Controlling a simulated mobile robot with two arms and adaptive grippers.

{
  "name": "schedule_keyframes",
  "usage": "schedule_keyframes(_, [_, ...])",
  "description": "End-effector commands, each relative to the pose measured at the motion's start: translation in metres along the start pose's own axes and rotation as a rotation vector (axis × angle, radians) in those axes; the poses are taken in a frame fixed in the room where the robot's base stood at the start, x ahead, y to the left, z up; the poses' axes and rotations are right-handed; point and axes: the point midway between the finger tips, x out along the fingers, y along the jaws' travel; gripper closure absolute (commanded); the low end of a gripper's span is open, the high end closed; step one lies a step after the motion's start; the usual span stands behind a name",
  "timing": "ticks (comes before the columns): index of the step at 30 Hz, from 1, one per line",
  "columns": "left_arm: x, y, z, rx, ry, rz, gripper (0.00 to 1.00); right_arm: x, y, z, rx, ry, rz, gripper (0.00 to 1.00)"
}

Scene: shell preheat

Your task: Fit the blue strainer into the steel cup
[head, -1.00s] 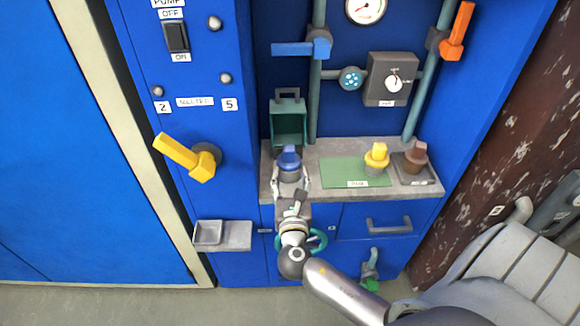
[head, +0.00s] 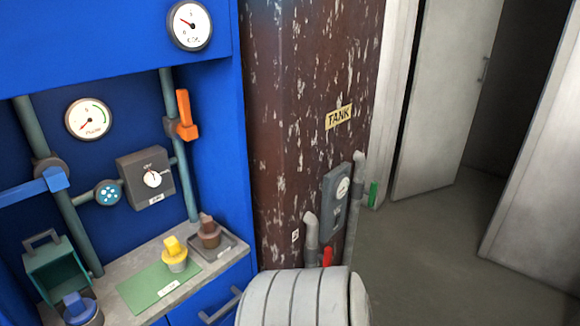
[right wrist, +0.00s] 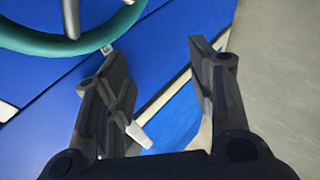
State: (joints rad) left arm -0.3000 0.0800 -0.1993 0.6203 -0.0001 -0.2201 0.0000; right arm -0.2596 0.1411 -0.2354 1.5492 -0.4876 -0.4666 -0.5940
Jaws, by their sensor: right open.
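The blue strainer (head: 74,306) is at the bottom left of the head view, at the left end of the grey counter. Its blue top shows above a grey, cup-like rim (head: 97,320). The picture edge cuts off the lower part, so I cannot tell how deep it sits. My right gripper (right wrist: 155,62) is open and empty in the right wrist view, with a teal handwheel (right wrist: 75,42) at upper left and blue panels behind. My left gripper is not in view.
A yellow-topped piece (head: 174,254) stands on a green mat (head: 147,290). A brown-topped piece (head: 208,232) stands in a grey tray (head: 229,245). A teal box (head: 55,270) is at left. A grey ribbed drum (head: 300,300) stands before the rusty tank (head: 300,130). Floor is clear at right.

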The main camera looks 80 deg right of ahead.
Motion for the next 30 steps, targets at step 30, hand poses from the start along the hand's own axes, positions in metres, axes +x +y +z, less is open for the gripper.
schedule_keyframes(30, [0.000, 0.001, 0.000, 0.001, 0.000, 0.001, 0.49, -0.116, -0.413, 0.162, 0.974, -0.572, -0.602, 0.49])
